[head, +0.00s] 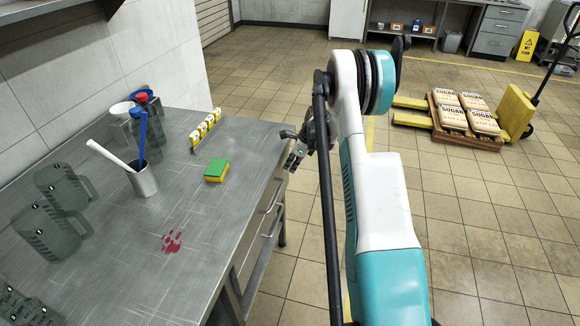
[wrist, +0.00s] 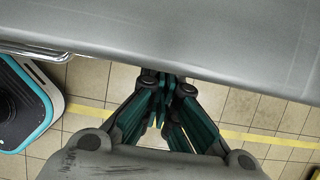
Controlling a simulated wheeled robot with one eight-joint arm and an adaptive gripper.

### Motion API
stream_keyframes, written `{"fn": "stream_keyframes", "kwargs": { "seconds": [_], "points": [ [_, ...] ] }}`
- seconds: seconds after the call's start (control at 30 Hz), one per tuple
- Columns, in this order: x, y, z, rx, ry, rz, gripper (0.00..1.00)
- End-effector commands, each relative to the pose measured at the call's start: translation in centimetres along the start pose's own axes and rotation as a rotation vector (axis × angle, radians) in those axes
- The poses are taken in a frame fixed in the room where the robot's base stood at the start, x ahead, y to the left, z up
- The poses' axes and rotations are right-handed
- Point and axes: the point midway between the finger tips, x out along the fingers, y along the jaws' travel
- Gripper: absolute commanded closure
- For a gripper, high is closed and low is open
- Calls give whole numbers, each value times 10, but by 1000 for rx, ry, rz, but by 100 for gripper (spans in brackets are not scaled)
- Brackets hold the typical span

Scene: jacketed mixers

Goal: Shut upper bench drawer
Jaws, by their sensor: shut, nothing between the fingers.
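The grey metal bench (head: 215,240) fills the left of the head view, with drawer fronts on its right side. The upper drawer (head: 264,207) has a bar handle below the bench top edge; how far it stands out is hard to tell. My gripper (head: 295,158) is beside the bench's far right corner, beyond the drawer handles, and partly hidden by my arm. In the wrist view my gripper (wrist: 163,76) is shut and empty, its tips at the edge of a grey metal surface. A bar handle (wrist: 36,50) shows left of it, apart from the fingers.
A lower drawer (head: 259,262) sits below.

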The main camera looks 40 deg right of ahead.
Motion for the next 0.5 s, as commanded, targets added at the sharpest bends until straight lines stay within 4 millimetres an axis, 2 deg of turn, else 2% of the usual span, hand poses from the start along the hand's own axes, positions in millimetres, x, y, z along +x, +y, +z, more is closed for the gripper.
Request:
{"fn": "stream_keyframes", "kwargs": {
  "seconds": [0.13, 0.3, 0.5],
  "points": [
    [-8, -4, -21, 1, 2, 0, 100],
    [-53, -3, -17, 0, 3, 1, 100],
    [-88, -3, -18, -1, 3, 1, 100]
  ]
}}
